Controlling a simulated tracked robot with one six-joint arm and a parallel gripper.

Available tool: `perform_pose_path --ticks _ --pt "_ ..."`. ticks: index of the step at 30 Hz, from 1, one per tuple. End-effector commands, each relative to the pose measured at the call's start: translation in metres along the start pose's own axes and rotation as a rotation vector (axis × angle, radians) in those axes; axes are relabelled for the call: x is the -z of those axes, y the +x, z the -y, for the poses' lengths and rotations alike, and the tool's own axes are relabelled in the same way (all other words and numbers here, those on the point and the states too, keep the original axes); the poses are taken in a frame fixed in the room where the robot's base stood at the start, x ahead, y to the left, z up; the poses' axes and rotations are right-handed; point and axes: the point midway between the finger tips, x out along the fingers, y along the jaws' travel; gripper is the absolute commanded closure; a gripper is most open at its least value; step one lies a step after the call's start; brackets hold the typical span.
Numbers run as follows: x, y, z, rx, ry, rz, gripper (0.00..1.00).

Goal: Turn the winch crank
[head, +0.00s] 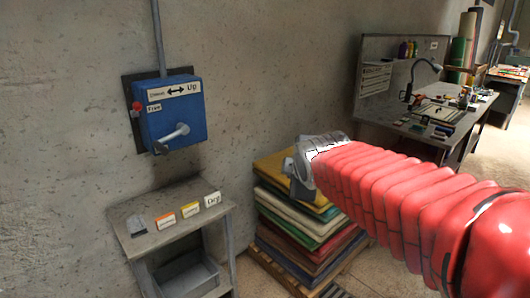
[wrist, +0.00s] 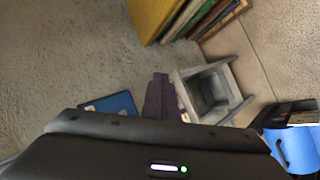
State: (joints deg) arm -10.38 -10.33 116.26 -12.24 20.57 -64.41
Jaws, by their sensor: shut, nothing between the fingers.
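The winch box (head: 173,108) is a blue unit on a dark plate on the wall in the head view, labelled with a double arrow and "Up". Its crank (head: 172,137) is a pale grey lever on the lower front, angled up to the right. My gripper (head: 297,172) is to the right of the box, well apart from the crank. In the wrist view its dark fingers (wrist: 159,95) are together and empty. A blue patch (wrist: 112,105) on the wall, left of the fingers there, looks like the winch box; the crank cannot be made out.
A small grey table (head: 145,240) with cards stands below the box; it also shows in the wrist view (wrist: 235,75). A stack of coloured rugs (head: 285,210) stands below my gripper. A workbench (head: 455,125) with tools is behind right. The space before the box looks clear.

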Motion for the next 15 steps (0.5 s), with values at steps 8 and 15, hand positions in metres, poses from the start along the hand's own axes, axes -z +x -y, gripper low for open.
perform_pose_path --ticks 8,15 --pt "-0.053 -0.064 0.071 0.113 0.481 0.110 1.00" --pt "-0.084 -0.113 0.145 0.193 0.896 0.230 1.00"
